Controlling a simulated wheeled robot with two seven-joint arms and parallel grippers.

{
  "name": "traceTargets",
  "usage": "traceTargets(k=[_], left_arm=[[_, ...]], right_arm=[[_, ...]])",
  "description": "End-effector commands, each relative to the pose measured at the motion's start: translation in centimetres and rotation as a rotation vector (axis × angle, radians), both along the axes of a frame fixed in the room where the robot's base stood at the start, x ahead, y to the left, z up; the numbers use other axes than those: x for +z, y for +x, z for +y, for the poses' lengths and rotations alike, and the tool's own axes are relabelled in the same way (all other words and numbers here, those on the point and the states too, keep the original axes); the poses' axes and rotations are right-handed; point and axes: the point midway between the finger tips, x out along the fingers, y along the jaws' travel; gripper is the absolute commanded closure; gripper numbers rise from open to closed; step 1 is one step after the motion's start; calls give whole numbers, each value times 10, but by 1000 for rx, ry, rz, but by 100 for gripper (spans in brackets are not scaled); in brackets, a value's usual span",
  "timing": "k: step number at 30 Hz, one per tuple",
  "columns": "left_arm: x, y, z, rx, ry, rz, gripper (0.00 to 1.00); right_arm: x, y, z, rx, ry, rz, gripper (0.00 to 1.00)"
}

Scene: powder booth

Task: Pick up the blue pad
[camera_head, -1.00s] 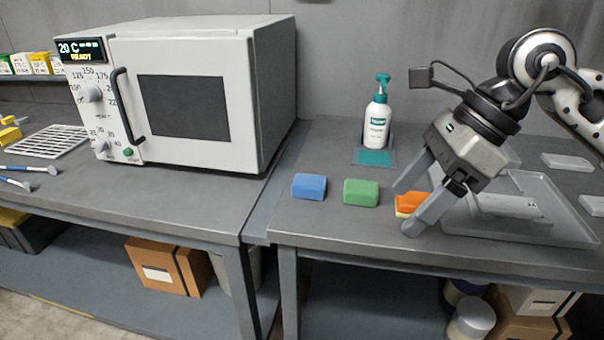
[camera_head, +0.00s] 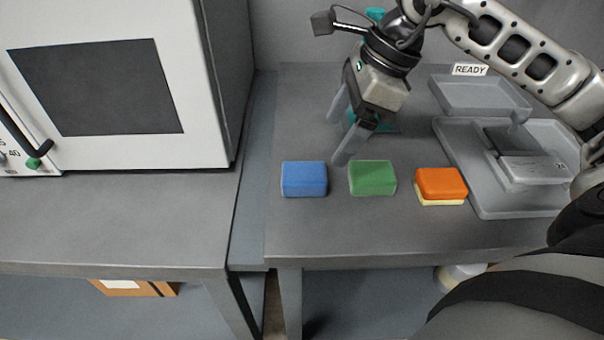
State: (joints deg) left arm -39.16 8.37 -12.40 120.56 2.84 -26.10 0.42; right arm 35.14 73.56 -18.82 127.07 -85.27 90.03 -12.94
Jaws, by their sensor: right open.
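The blue pad (camera_head: 304,179) lies flat on the grey right-hand bench, the leftmost of three pads in a row. The green pad (camera_head: 372,178) lies just right of it. The orange pad (camera_head: 441,185), with a pale yellow underside, lies further right. My right gripper (camera_head: 343,132) is open and empty, its fingers pointing down and left. It hangs behind the gap between the blue and green pads and touches no pad that I can see. My left gripper is not in view.
A white oven (camera_head: 110,90) stands on the left bench. A grey tray (camera_head: 465,190) with a flat metal tool lies right of the pads, with another tray (camera_head: 480,97) behind it. A teal-topped bottle is mostly hidden behind my right arm. The bench front is clear.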

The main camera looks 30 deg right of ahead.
Motion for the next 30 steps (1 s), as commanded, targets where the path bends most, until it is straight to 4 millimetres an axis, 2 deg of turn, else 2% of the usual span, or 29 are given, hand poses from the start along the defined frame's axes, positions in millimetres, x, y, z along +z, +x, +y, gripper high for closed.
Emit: traceTargets(k=[3, 11, 17, 21, 29, 30], left_arm=[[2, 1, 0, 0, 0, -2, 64], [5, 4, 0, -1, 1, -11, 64], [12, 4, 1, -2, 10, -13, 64], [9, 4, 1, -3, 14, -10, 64], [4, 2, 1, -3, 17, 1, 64], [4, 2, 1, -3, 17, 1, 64]], right_arm=[[-20, 4, 8, 2, 3, 3, 24], [-39, 7, 15, 0, 2, 1, 24], [-64, 8, 27, 2, 4, 5, 24], [-79, 13, 32, 0, 3, 2, 24], [-84, 14, 32, 0, 0, -1, 24], [-83, 14, 32, 0, 0, -1, 26]])
